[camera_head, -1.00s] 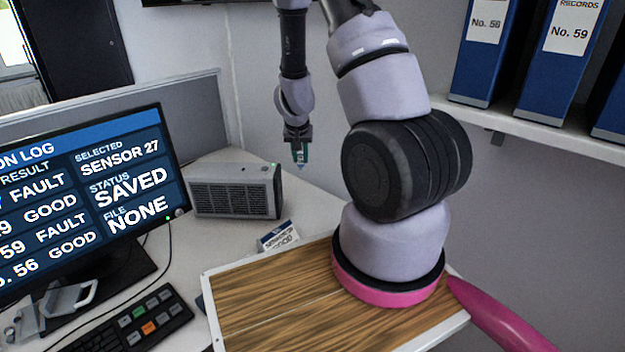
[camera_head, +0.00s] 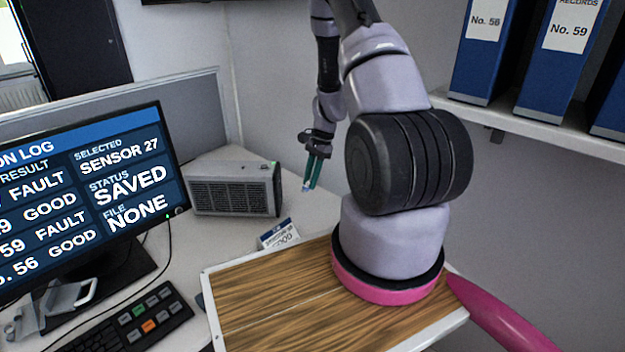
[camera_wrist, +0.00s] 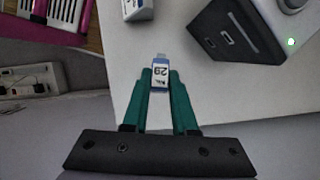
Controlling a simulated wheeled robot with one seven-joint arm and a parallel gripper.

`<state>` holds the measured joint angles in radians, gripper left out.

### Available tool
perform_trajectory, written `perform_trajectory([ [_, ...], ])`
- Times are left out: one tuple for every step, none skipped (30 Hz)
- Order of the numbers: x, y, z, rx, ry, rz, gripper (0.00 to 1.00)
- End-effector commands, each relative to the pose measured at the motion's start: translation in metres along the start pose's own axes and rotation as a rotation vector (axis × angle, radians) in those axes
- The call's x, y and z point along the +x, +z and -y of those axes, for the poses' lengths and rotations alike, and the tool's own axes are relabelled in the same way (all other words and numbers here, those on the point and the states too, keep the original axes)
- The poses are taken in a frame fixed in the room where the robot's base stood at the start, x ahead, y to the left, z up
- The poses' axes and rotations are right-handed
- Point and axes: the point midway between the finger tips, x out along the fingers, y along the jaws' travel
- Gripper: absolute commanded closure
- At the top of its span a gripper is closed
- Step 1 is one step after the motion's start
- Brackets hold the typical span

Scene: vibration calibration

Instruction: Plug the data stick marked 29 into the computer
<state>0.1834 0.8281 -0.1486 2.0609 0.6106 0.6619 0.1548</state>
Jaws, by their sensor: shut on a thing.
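My gripper (camera_wrist: 160,88) has green fingers shut on a small white and blue data stick (camera_wrist: 161,76). Its label reads 29, upside down in the wrist view, and its plug end points away from the fingers. In the head view my gripper (camera_head: 308,186) is in the air to the right of the computer (camera_head: 234,193), a grey box with a vented side and a green light. The computer also shows at the upper right of the wrist view (camera_wrist: 219,45), with slots in its dark face. The stick is apart from it.
A monitor (camera_head: 84,190) and keyboard (camera_head: 130,325) are on the left of the desk. My arm covers part of the wooden board (camera_head: 270,305). Blue binders (camera_head: 560,60) line a shelf at the upper right.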

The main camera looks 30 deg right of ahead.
Motion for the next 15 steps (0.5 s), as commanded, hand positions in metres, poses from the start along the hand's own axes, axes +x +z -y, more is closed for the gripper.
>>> perform_trajectory([
  [0.002, -0.003, -0.002, 0.056, -0.02, 0.046, 1.0],
  [0.003, -0.004, -0.003, 0.085, -0.032, 0.071, 1.0],
  [0.005, -0.004, -0.003, 0.123, -0.048, 0.106, 1.0],
  [0.006, -0.004, -0.003, 0.153, -0.062, 0.132, 1.0],
  [0.007, -0.005, -0.003, 0.184, -0.077, 0.158, 1.0],
  [0.008, -0.005, -0.002, 0.224, -0.098, 0.192, 1.0],
  [0.009, -0.006, -0.002, 0.256, -0.116, 0.219, 1.0],
  [0.01, -0.007, -0.002, 0.286, -0.134, 0.244, 1.0],
  [0.011, -0.007, -0.001, 0.326, -0.16, 0.278, 1.0],
  [0.012, -0.008, 0.0, 0.356, -0.18, 0.302, 1.0],
  [0.012, -0.009, 0.001, 0.386, -0.201, 0.325, 1.0],
  [0.012, -0.011, 0.003, 0.424, -0.229, 0.354, 1.0],
  [0.012, -0.012, 0.004, 0.452, -0.251, 0.375, 1.0],
  [0.012, -0.014, 0.005, 0.478, -0.273, 0.394, 1.0],
  [0.012, -0.015, 0.007, 0.507, -0.299, 0.416, 1.0],
])
